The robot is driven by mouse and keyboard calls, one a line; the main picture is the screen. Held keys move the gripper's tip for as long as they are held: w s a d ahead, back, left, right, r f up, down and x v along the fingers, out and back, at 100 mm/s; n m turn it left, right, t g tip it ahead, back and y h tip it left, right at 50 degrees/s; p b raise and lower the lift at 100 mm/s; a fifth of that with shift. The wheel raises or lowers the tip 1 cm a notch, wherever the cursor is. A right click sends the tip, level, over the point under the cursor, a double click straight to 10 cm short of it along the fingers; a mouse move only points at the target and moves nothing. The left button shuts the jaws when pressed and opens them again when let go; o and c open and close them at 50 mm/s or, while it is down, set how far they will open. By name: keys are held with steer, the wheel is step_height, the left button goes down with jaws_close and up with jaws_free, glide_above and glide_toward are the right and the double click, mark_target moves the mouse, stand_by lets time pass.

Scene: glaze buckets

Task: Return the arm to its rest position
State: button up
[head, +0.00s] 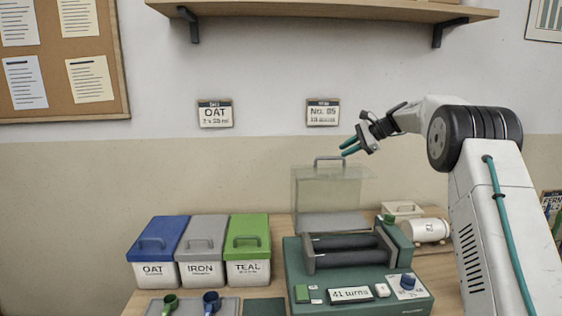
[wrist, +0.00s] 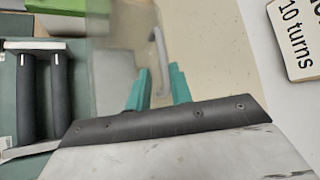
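My gripper (head: 347,148) is raised at the right, in front of the wall and just above the clear box-shaped cover with a grey handle (head: 329,160).
A green roller machine (head: 350,270) stands on the table below. Lidded OAT (head: 155,272), IRON (head: 202,272) and TEAL (head: 248,272) buckets stand left of it. A white jar (head: 430,230) lies behind right. A shelf (head: 320,10) hangs above.

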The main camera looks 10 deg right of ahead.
steer(key=s+a+r+n+g+h, duration=0.1)
steer(key=s+a+r+n, duration=0.3)
steer(key=s, duration=0.6)
steer(key=s+a+r+n+g+h, duration=0.1)
steer(key=s+a+n+h, duration=0.1)
steer(key=s+a, duration=0.6)
steer(key=s+a+r+n+g+h, duration=0.1)
steer(key=s+a+r+n+g, duration=0.15)
steer(key=s, duration=0.95)
steer(key=s+f+n+h, duration=0.1)
steer(key=s+f, duration=0.3)
steer(key=s, duration=0.6)
steer(key=s+f+n+h, duration=0.2)
steer(key=s+f+n, duration=0.2)
steer(key=s, duration=0.6)
steer(key=s+f+n+h, duration=0.1)
steer(key=s+f+n, duration=0.2)
steer(key=s, duration=0.8)
steer(key=shift+a+f+h, duration=0.25)
steer(key=shift+f+h, duration=0.15)
steer(key=shift+f, duration=0.45)
